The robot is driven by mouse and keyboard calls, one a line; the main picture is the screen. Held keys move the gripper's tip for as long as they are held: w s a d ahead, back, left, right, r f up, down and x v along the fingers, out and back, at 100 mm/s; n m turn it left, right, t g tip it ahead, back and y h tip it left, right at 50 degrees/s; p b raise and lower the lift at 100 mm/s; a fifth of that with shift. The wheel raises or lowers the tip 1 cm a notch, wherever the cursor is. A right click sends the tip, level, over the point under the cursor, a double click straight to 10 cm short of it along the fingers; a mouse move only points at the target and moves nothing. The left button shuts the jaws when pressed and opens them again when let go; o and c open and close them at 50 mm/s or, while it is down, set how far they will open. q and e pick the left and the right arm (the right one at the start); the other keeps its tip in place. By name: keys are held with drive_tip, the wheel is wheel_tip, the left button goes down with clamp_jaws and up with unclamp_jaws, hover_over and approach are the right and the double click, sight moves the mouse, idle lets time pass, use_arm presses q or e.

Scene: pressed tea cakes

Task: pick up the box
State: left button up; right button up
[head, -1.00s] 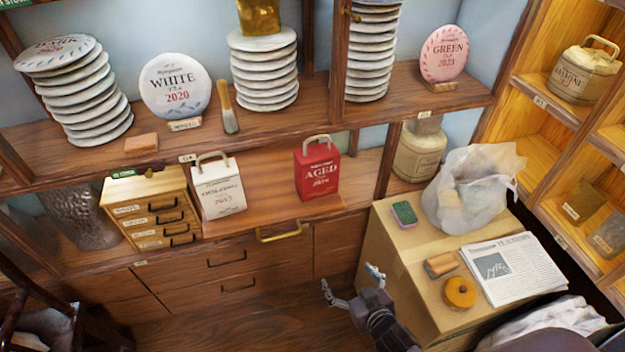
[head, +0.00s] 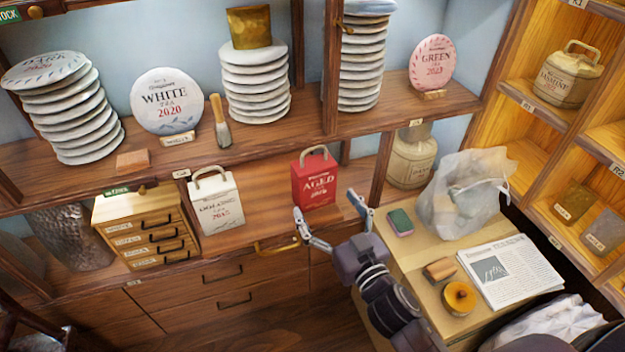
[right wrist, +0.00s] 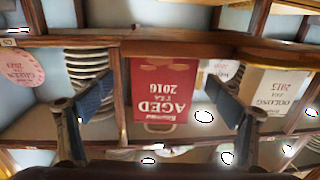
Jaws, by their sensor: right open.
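A red box (head: 314,184) lettered "AGED" with a handle stands upright on the lower wooden shelf in the head view. It also shows upside down in the right wrist view (right wrist: 165,75), framed between my fingers. My right gripper (head: 326,207) is open and empty in front of the red box, apart from it. A white box (head: 217,208) with a handle stands left of it on the same shelf; in the right wrist view it appears at the right (right wrist: 273,90). My left gripper is not in view.
A small drawer chest (head: 146,229) stands left of the white box. A large cardboard box (head: 415,250) at right bears a newspaper (head: 511,272), a plastic bag (head: 455,200), a sponge (head: 400,222) and a round orange item (head: 458,297). The upper shelf holds stacked tea cakes (head: 255,85).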

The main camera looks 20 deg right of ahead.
sight(319, 196)
drive_tip(key=shift+w+a+r+p, duration=0.15)
drive_tip(key=shift+w+r+p, duration=0.2)
drive_tip(key=shift+w, duration=0.2)
drive_tip(key=w, duration=0.1)
drive_tip(key=w+a+p, duration=0.1)
drive_tip(key=w, duration=0.1)
drive_tip(key=shift+w, duration=0.25)
drive_tip(key=shift+w+f, duration=0.15)
drive_tip(key=shift+w, duration=0.2)
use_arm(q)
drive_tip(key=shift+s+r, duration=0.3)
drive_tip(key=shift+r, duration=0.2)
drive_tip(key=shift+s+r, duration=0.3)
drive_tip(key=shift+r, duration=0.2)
use_arm(e)
drive_tip(key=shift+s, duration=0.1)
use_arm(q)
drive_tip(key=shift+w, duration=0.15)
use_arm(e)
drive_tip(key=c, duration=1.4)
use_arm(q)
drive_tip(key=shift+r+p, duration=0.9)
drive_tip(key=shift+p, duration=0.05)
use_arm(e)
wheel_tip(319, 196, up, 20)
drive_tip(key=shift+r, duration=0.1)
drive_tip(key=shift+c, duration=0.2)
